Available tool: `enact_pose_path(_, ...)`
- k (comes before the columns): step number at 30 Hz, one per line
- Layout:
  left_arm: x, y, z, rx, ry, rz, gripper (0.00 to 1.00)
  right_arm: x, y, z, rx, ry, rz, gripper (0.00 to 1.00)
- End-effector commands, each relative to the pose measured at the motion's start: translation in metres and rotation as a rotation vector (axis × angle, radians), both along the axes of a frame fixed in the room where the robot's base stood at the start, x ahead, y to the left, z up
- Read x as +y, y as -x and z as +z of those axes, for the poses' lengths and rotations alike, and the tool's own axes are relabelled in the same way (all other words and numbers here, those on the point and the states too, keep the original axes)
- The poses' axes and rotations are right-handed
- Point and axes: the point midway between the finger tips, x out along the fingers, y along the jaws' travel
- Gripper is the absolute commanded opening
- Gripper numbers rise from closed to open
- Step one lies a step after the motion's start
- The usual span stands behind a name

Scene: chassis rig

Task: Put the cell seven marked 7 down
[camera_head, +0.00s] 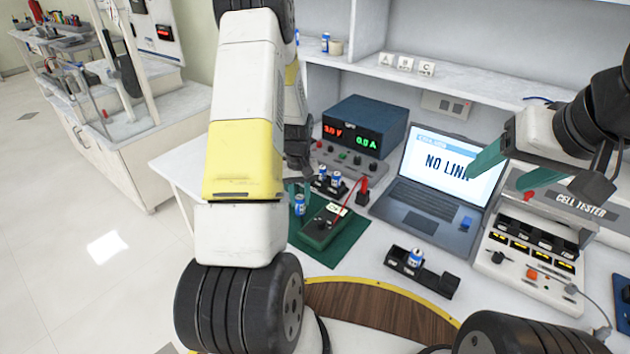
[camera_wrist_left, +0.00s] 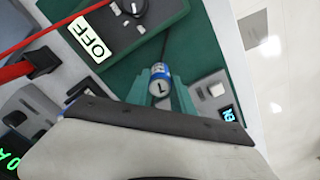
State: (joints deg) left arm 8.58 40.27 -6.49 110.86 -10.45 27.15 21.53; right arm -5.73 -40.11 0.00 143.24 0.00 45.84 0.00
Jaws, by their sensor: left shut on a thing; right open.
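Cell seven (camera_wrist_left: 160,86), blue and white with a 7 on its end, sits between the teal fingers of my left gripper (camera_wrist_left: 161,92) in the left wrist view. In the head view this cell (camera_head: 299,205) stands upright at the left edge of the green mat (camera_head: 342,250), beside the multimeter (camera_head: 323,228). I cannot tell whether its bottom touches the mat. My left arm hides most of the left gripper there. My right gripper (camera_head: 499,188) is open and empty, in front of the laptop and the cell tester.
A black holder with blue cells (camera_head: 328,184) stands behind the multimeter, near the power supply (camera_head: 358,130). Another black holder (camera_head: 437,283) with one cell lies in front of the laptop (camera_head: 432,190). The cell tester (camera_head: 530,255) is at right. A red probe lead crosses near the multimeter.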

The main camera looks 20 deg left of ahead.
Motion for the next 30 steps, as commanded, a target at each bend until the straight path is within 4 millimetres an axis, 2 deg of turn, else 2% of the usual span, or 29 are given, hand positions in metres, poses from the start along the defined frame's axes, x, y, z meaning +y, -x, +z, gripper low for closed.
enact_pose_path(2,0.000,0.000,-0.002,0.001,0.000,0.000,0.00,0.000,0.000,0.000,0.000,0.000,0.000,0.65)
enact_pose_path(3,0.000,0.000,-0.003,0.000,0.000,0.000,0.32,0.000,0.000,0.000,0.000,0.000,0.000,0.65)
enact_pose_path(6,0.000,0.000,-0.002,0.000,0.000,0.000,0.50,0.000,0.000,0.000,0.000,0.000,0.000,0.65)
enact_pose_path(15,0.000,0.000,-0.002,0.000,0.000,0.000,0.50,0.000,0.000,0.000,0.000,0.000,0.000,0.65)
enact_pose_path(19,0.000,0.000,0.007,-0.001,0.000,0.000,0.50,0.000,0.000,0.000,0.000,0.000,0.000,0.65)
enact_pose_path(23,0.000,-0.001,0.030,-0.003,0.000,0.001,0.50,0.000,0.000,0.000,0.000,0.000,0.000,0.65)
enact_pose_path(30,0.000,-0.001,0.083,-0.005,-0.001,0.000,0.50,0.000,0.000,0.000,0.000,0.000,0.000,0.65)
